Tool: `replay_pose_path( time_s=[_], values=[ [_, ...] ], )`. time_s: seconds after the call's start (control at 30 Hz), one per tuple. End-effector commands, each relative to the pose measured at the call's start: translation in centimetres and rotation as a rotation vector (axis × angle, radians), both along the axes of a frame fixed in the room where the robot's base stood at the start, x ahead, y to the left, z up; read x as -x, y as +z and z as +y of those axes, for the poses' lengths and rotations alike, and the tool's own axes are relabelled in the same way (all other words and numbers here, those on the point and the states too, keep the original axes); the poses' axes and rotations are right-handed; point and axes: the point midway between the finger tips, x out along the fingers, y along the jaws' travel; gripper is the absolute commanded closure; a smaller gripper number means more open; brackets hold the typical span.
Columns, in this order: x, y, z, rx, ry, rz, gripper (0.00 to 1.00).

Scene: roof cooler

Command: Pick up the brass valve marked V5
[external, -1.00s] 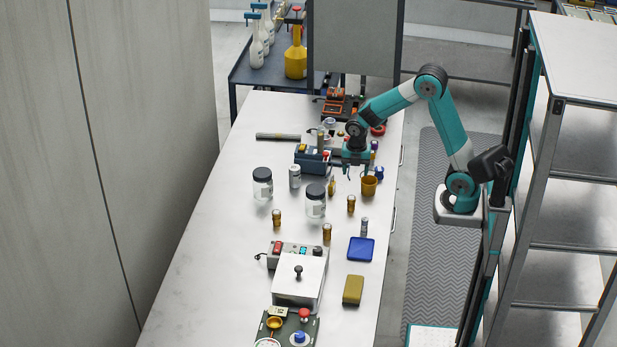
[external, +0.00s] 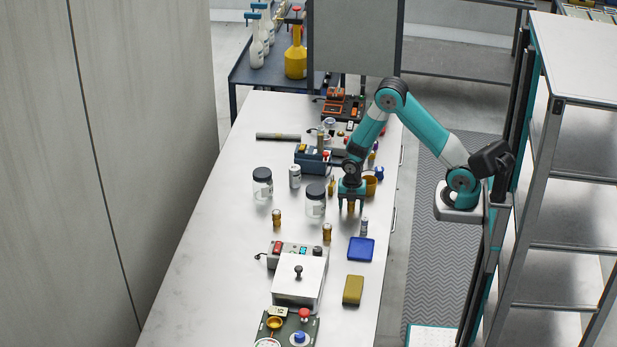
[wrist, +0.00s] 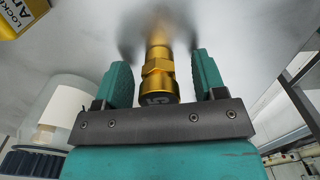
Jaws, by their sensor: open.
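A brass valve (wrist: 157,72) with a hex collar stands between my gripper's fingers in the wrist view. Its dark end shows a mark that looks like a 5; the rest of the mark is not clear. My gripper (external: 350,208) points down over the valve in the external view, where the arm partly covers it. The teal fingers of my gripper (wrist: 163,70) are open, one on each side of the valve, with a gap showing on both sides. Similar brass valves stand to the left, one (external: 277,218) farther off and one (external: 327,234) nearer.
A dark-lidded jar (external: 316,203) stands close left of my gripper. An amber cup (external: 370,186) is just behind right. A small grey cylinder (external: 364,227) and a blue box (external: 361,249) are in front. The bench's left side (external: 215,240) is clear.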

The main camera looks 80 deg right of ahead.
Motion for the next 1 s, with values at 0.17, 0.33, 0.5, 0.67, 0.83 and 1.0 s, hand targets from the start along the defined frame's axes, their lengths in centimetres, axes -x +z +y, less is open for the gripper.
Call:
replay_pose_path(
  time_s=[0.17,0.33,0.5,0.67,0.83,1.0],
  values=[
    [-0.1,-0.2,0.0,0.001,0.000,-0.003,0.36],
    [0.0,-0.2,0.0,0.000,0.000,-0.002,0.57],
    [0.0,-0.2,0.0,0.000,0.000,-0.002,0.93],
    [-0.1,-0.2,0.0,0.000,0.000,-0.002,0.93],
    [-0.1,0.1,0.0,0.001,0.000,-0.003,0.93],
    [-0.1,1.8,0.0,0.001,0.000,-0.005,0.93]
  ],
)
